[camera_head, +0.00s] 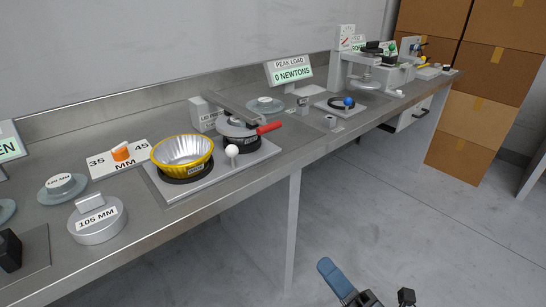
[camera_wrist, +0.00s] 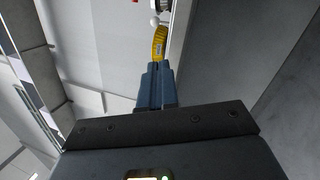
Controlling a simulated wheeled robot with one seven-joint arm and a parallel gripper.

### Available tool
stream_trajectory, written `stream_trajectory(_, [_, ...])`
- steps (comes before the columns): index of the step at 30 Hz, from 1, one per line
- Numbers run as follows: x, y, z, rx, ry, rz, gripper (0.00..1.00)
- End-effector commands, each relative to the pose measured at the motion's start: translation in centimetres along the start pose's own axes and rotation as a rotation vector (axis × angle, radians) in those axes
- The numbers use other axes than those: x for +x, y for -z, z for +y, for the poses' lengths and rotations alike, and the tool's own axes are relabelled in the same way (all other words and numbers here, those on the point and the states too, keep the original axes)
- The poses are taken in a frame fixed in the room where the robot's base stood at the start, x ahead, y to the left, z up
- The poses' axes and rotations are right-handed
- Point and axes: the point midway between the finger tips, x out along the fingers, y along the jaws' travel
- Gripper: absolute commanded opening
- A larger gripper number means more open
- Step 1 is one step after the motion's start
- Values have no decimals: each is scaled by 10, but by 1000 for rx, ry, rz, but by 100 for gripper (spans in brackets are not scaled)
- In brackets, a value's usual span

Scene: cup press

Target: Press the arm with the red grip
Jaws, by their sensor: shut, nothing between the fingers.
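The arm with the red grip (camera_head: 268,128) is on the round grey press head (camera_head: 238,128) at the middle of the bench. A silver fluted cup sits in a yellow ring (camera_head: 183,150) just left of it, on a black base on a grey plate. A white ball knob (camera_head: 232,151) stands at the plate's front. The yellow ring (camera_wrist: 160,42) and the white knob (camera_wrist: 154,21) also show in the wrist view. My gripper (camera_wrist: 157,68) has blue fingers, shut and empty. In the head view it is low at the front, off the bench and apart from the press.
The steel bench (camera_head: 210,205) runs from lower left to upper right. A 105 MM weight (camera_head: 97,220) and an orange knob (camera_head: 121,152) stand left. A display (camera_head: 290,70) reads 0 newtons. A blue ball (camera_head: 348,102) and cartons (camera_head: 480,110) are farther right. The floor in front is clear.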

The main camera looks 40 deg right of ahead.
Motion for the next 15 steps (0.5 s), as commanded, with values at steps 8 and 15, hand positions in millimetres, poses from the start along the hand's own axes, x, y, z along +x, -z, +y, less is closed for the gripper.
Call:
stream_trajectory(8, [76, -23, -28, -568, -141, -70, 0])
stream_trajectory(15, [134, -45, -37, -998, -220, -162, 0])
